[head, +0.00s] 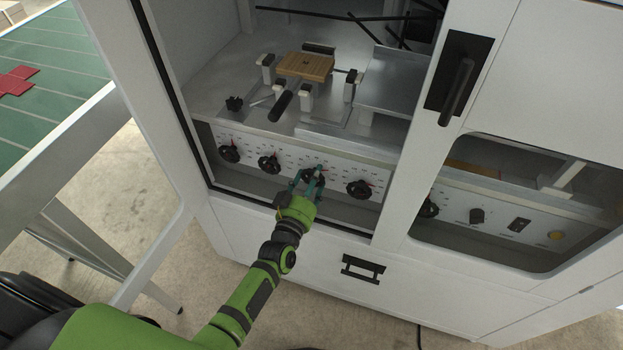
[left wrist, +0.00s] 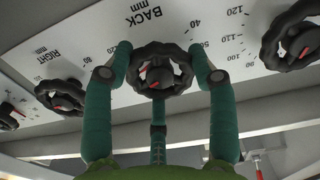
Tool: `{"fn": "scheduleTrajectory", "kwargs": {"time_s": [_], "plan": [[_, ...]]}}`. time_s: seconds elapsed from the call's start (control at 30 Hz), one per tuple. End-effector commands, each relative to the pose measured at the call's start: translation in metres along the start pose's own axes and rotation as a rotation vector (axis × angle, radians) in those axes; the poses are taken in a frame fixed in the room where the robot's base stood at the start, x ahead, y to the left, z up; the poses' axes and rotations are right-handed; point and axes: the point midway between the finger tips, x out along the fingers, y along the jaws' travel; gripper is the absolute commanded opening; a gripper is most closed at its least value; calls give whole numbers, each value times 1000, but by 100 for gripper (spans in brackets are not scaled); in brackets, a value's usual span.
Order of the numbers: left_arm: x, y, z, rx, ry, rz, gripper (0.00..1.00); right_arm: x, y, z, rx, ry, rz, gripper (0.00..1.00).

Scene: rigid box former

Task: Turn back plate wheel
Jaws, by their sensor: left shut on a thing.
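The back plate wheel (left wrist: 178,68) is a black knobbed handwheel with a red pointer at its hub. It sits on the white panel under the label BACK mm, which appears upside down in the left wrist view. My left gripper (left wrist: 160,58) is shut on it, with green fingers on its left and right sides and a third finger below. In the head view my left gripper (head: 307,178) reaches the wheel on the front panel and hides much of it. My right gripper is not in view.
Similar black wheels flank it, one marked RIGHT (left wrist: 62,97) and one at the right edge (left wrist: 292,42). Above the panel is a former with a brown block (head: 305,66). The white door post (head: 425,130) stands to the right; an open door frame is at left.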

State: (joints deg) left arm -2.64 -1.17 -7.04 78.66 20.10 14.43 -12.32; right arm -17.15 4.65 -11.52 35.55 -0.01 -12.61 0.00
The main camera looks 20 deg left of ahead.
Motion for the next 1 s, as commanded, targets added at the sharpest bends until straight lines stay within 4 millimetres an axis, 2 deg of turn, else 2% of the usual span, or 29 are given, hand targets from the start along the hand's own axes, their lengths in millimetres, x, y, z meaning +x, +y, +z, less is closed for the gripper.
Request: {"fn": "scheduleTrajectory", "kwargs": {"time_s": [0.03,0.6,1.0], "plan": [[4,0,-9,-47,21,0,25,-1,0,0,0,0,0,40],[4,-3,-9,-586,25,4,25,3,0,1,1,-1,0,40],[4,-5,-9,-863,25,5,25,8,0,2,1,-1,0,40]]}}
